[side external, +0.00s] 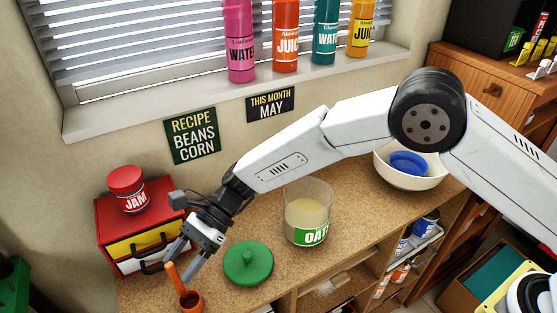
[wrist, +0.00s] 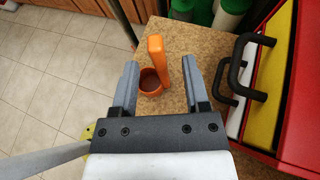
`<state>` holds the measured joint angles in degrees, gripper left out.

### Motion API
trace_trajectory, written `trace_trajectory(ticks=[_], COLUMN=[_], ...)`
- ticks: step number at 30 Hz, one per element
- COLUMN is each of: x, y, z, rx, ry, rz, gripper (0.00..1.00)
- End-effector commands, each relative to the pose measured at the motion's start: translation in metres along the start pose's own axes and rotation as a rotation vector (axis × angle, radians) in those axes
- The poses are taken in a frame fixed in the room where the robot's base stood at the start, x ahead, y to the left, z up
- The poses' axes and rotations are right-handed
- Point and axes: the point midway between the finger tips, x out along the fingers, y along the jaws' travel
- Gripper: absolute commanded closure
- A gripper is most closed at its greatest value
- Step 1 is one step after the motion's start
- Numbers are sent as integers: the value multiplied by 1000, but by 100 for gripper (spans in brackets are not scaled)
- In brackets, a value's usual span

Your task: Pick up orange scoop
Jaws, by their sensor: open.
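The orange scoop (side external: 190,303) stands on the wooden counter at the lower left of the side view, its handle pointing up. My gripper (side external: 184,267) is open just above it, with the scoop's handle by the fingers. In the wrist view the scoop's handle (wrist: 158,62) shows between the two open fingers of my gripper (wrist: 161,72), apart from both. The scoop's round cup (wrist: 150,83) sits lower, nearer the left finger. Whether the fingers are low enough to flank the handle is hard to tell.
A red drawer unit (side external: 103,215) with black handles (wrist: 242,70) stands close beside the gripper, a jam jar (side external: 128,190) on top. A green lid (side external: 248,266), an oats jar (side external: 307,215) and a white bowl (side external: 405,178) stand further right on the counter (side external: 345,240).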

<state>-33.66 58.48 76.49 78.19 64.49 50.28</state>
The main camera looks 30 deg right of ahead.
Motion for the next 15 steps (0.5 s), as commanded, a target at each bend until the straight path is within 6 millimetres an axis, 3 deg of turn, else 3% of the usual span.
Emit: trace_trajectory(ticks=[6, 15], x=[23, 27], y=[1, 0], z=[0, 0], rx=[0, 0], ry=[0, 0], rz=[1, -1], gripper=[41, 41])
